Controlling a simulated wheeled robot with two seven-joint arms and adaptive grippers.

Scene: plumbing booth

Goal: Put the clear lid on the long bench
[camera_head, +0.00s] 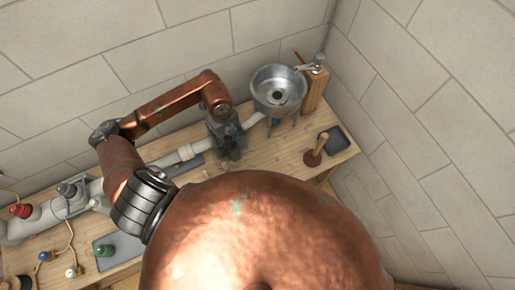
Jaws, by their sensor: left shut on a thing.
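My left gripper (230,147) is above the wooden long bench (262,152), left of the metal basin. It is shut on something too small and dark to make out. I cannot pick out the clear lid anywhere in the head view. My right gripper is not in view.
The metal basin (278,90) stands at the back, with a tap (314,66) on a wooden block beside it. A plunger (316,151) and a dark tray (336,141) are at the right end. Pipes, a red valve (20,210) and a green knob (105,250) are at the left.

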